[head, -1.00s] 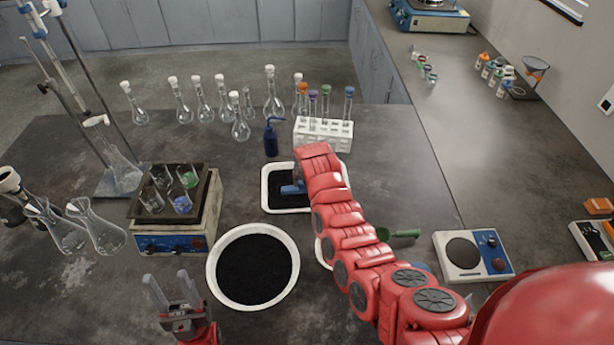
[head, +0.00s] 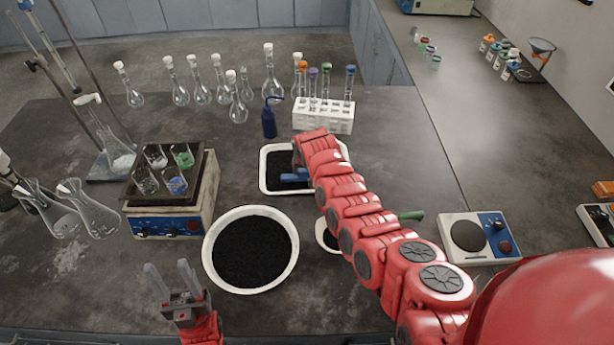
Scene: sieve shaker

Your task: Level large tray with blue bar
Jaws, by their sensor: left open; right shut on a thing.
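A white rectangular tray (head: 264,186) with dark granular material stands in the middle of the table, its right part hidden behind my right arm. A blue bar (head: 294,177) lies low over the material inside this tray. My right gripper (head: 300,165) reaches over the tray beside the bar; its fingers are mostly hidden by the arm, and it is shut on the bar. My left gripper (head: 172,272) is open and empty at the front left, above the table's near part.
A large round white bowl (head: 207,262) of dark material stands in front of the tray. A smaller white dish (head: 321,236) is partly behind my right arm. A blue bottle (head: 268,122) and a test tube rack (head: 323,118) stand close behind the tray. A shaker (head: 170,222) with beakers is at left.

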